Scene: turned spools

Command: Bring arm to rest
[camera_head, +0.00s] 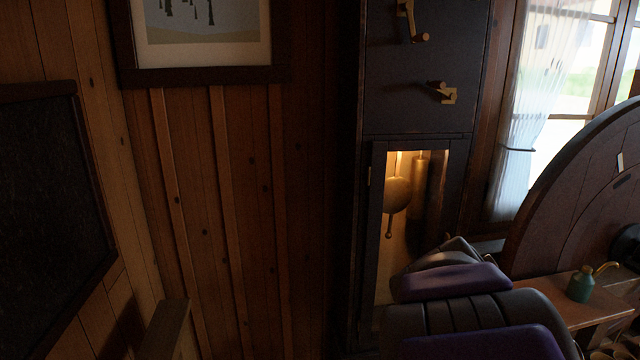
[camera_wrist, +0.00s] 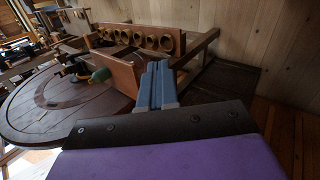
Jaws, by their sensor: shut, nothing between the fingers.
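My gripper (camera_wrist: 157,70) shows in the wrist view as two blue-grey fingers side by side. They are shut with nothing between them. They point away from the camera toward a wooden bench piece (camera_wrist: 118,72), and I cannot tell the gap between them. My purple and black arm parts fill the bottom of the wrist view. In the head view, my arm (camera_head: 470,315) lies low at the bottom right, its purple and black links close together. The fingers cannot be made out there.
A dark clock case (camera_head: 415,80) with a lit pendulum (camera_head: 397,195) stands behind my arm. A large wooden wheel (camera_head: 575,190) and a green oil can (camera_head: 580,286) are at right. A rack with round holes (camera_wrist: 135,38) is beyond the fingers. A picture hangs on the wall (camera_head: 240,180).

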